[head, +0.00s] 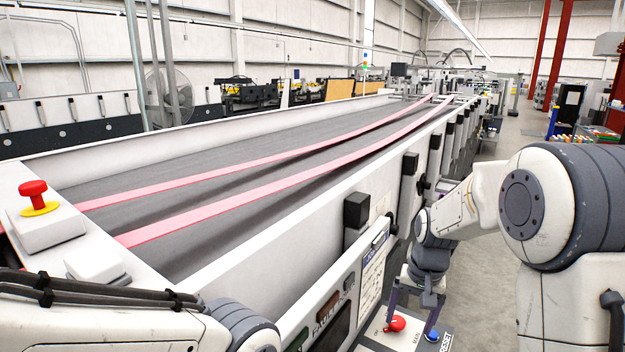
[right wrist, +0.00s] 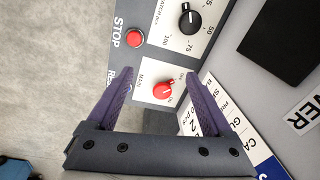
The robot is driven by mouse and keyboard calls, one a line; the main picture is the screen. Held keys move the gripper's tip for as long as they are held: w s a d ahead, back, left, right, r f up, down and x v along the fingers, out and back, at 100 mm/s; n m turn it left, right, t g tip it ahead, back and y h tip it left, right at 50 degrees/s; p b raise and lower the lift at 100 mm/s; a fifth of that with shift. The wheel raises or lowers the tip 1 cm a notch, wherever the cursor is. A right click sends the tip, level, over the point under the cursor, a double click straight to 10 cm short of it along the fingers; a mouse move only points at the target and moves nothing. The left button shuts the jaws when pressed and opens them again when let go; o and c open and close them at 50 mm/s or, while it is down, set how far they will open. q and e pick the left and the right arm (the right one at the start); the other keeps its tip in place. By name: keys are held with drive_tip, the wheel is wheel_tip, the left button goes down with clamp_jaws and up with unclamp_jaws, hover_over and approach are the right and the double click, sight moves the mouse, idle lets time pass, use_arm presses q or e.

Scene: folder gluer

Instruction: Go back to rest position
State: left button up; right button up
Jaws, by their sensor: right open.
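My right gripper (head: 413,312) hangs above the control panel at the front right of the machine in the head view. It is open and empty. In the right wrist view its two purple fingers (right wrist: 158,82) stand apart on either side of a red rotary knob (right wrist: 164,91); whether they touch it cannot be told. The red knob (head: 396,324) also shows in the head view. My left arm (head: 110,322) crosses the bottom left of the head view; its gripper is out of the picture.
A red stop button (right wrist: 134,37) and a black dial (right wrist: 190,18) lie near the fingers. A blue reset button (head: 432,336) is on the panel. A red emergency button (head: 33,190) stands on the machine frame at left. Grey floor (head: 505,180) is open at right.

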drive_tip(key=s+a+f+n+t, duration=0.25)
drive_tip(key=s+n, duration=0.25)
drive_tip(key=s, duration=0.9)
drive_tip(key=s+a+r+n+g+b, duration=0.2)
drive_tip(key=s+a+n, duration=0.4)
drive_tip(key=s+a, duration=0.7)
drive_tip(key=shift+g+b, duration=0.65)
drive_tip(key=shift+b, duration=0.3)
